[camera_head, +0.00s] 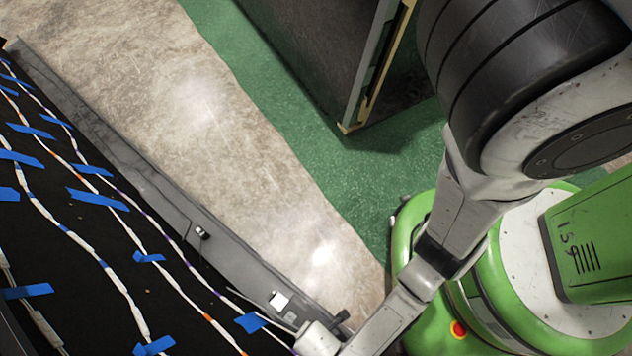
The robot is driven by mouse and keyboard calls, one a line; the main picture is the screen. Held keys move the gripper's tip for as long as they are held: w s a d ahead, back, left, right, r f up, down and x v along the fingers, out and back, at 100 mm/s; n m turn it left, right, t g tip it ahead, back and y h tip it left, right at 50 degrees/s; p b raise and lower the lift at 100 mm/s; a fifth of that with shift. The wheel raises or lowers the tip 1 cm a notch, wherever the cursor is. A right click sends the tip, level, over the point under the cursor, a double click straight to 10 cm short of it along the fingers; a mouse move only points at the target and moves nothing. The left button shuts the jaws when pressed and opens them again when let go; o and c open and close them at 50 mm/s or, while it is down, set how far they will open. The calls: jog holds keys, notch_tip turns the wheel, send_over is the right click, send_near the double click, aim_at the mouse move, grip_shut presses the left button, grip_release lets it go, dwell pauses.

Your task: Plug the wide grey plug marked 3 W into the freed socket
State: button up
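The grey console edge strip (150,185) runs diagonally along the black panel. A small black and white fitting (202,233) sits on it. A small white block (279,300) lies farther down the strip, close to the end of my arm. I cannot tell whether either is a plug or a socket, and no 3 W marking is readable. My gripper (325,332) is at the bottom edge, beside the strip's lower end. It is partly cut off, and its fingers and anything between them cannot be made out.
The black panel (75,260) carries several white LED strips held by blue tape (97,198). Thin white wires run near the white block. A bare pale floor (200,95) lies beside the console. A dark cabinet with an open-edged panel (375,65) stands on the green floor (270,95).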

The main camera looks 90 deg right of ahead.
jog(key=shift+f+b, duration=1)
jog(key=shift+f, duration=0.95)
dwell(3.1)
jog(key=o, duration=0.8)
jog(key=shift+o, duration=1.4)
jog(key=shift+r, duration=0.1)
jog(key=shift+o, duration=0.3)
jog(key=shift+r+p, duration=3.45)
jog(key=shift+p, duration=0.15)
